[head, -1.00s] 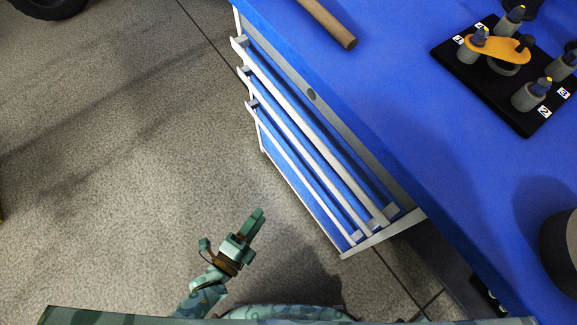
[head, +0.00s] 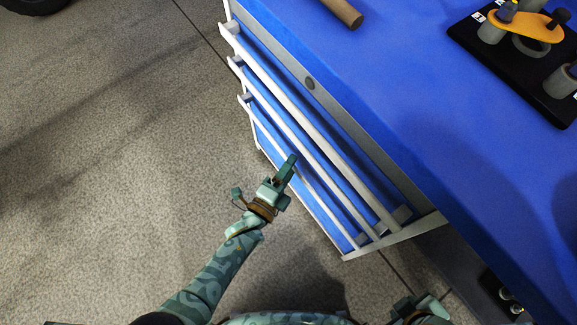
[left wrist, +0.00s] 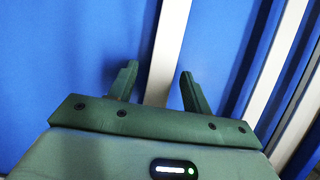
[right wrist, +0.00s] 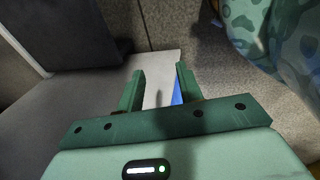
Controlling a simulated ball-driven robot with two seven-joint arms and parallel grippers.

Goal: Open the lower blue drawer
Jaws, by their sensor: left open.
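The blue drawer cabinet has several blue fronts with long white bar handles. The lower blue drawer (head: 322,217) is at the bottom, with its white handle (head: 263,128) running along it; it looks shut. My left gripper (head: 291,163) is open at the middle of that handle and hides a short piece of it. In the left wrist view, a white bar (left wrist: 168,50) passes between the open fingers (left wrist: 159,80), with blue fronts on both sides. My right gripper (head: 425,308) is partly in view at the lower right; the right wrist view shows its fingers (right wrist: 160,82) apart and empty.
The blue worktop (head: 430,120) overhangs above the drawers. On it are a brown rod (head: 343,12) and a black board (head: 480,55) with grey weights and an orange arm (head: 525,22). The grey floor (head: 110,150) in front of the drawers is clear.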

